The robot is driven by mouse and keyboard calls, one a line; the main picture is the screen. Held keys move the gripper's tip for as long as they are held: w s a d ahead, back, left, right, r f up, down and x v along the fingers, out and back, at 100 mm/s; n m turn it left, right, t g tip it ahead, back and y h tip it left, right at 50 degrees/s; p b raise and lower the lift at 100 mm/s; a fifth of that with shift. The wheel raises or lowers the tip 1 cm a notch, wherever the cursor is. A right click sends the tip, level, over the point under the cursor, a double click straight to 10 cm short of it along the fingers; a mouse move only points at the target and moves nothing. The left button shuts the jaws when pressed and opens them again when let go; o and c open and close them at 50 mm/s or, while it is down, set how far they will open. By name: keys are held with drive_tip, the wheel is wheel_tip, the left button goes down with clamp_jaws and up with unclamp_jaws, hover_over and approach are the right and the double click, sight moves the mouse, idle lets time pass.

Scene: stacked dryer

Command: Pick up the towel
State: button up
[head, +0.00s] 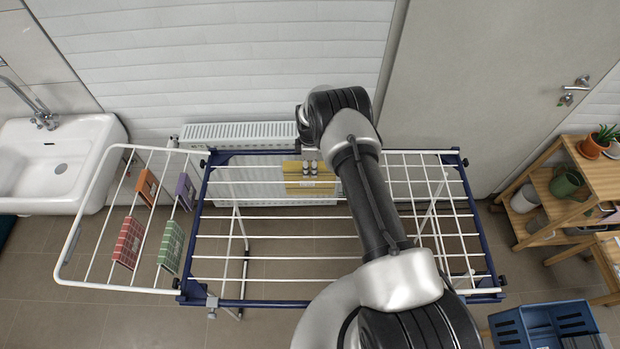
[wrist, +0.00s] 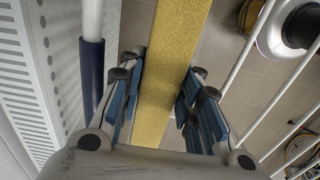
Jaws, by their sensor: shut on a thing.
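A yellow towel (head: 296,182) hangs over the back bars of the drying rack (head: 215,240) in the head view. In the wrist view the yellow towel (wrist: 170,55) shows as a long strip running between the blue finger pads. My gripper (head: 310,168) reaches down to the towel's top from above, and in the wrist view my gripper (wrist: 163,88) is shut on it. The pads' contact faces are partly hidden. Smaller orange (head: 147,187), purple (head: 185,191), red (head: 128,242) and green (head: 171,246) towels hang on the rack's left wing.
A white radiator (head: 240,135) stands against the wall close behind the rack. A sink (head: 60,160) is at the left. A wooden shelf (head: 560,205) with pots and a blue crate (head: 545,325) are at the right. The rack's middle bars are bare.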

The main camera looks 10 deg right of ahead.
drive_tip(key=shift+r, duration=0.2)
clamp_jaws()
wheel_tip(320, 180, up, 28)
drive_tip(key=shift+f, duration=0.15)
idle(0.4)
